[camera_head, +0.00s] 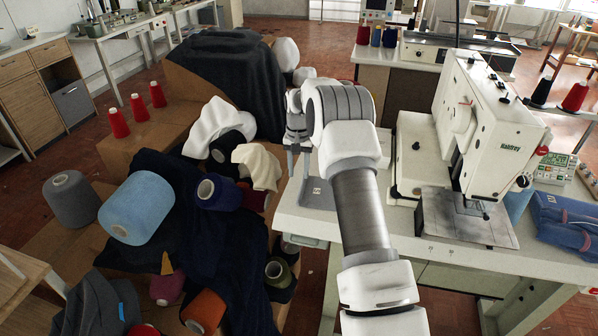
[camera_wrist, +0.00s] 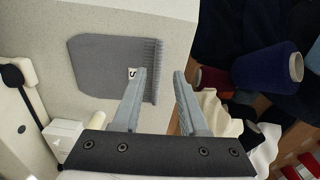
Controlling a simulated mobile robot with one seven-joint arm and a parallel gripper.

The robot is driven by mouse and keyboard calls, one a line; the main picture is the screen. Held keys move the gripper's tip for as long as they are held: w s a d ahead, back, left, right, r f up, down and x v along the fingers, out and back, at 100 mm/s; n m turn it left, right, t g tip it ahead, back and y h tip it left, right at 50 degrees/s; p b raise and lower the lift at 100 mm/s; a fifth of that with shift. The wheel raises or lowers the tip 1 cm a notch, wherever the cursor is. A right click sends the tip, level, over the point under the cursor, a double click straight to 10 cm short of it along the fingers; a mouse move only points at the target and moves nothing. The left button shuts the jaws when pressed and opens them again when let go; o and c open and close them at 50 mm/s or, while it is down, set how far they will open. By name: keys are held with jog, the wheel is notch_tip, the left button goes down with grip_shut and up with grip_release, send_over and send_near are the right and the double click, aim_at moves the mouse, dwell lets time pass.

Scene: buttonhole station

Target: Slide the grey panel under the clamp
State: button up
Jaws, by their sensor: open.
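The grey panel (camera_head: 318,196) lies flat at the left end of the white machine table. In the wrist view the panel (camera_wrist: 100,62) has a ribbed edge and a small white label with a dark mark. My gripper (camera_wrist: 161,76) is open and empty there. I cannot tell the height between fingers and panel. In the head view my gripper (camera_head: 298,150) is partly hidden by my arm. The clamp (camera_head: 472,207) sits under the sewing machine's head, above a dark plate (camera_head: 440,220).
The white sewing machine (camera_head: 490,125) stands on the table (camera_head: 400,232), with folded blue denim (camera_head: 565,215) at its right. Left of the table are boxes with dark cloth and several yarn cones, including a light blue one (camera_head: 137,208). Bare tabletop lies between panel and plate.

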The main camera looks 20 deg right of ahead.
aim_at(299, 197)
jog(key=shift+w+d+f+b, duration=0.1)
jog(key=shift+f+b, duration=1.8)
jog(key=shift+f, duration=2)
jog(key=shift+f+b, duration=0.35)
jog(key=shift+b, duration=0.35)
jog(key=shift+r+b, duration=0.1)
jog(key=shift+b, duration=0.3)
jog(key=shift+f+b, duration=0.45)
jog(key=shift+f, duration=0.45)
jog(key=shift+r, duration=0.1)
grip_shut()
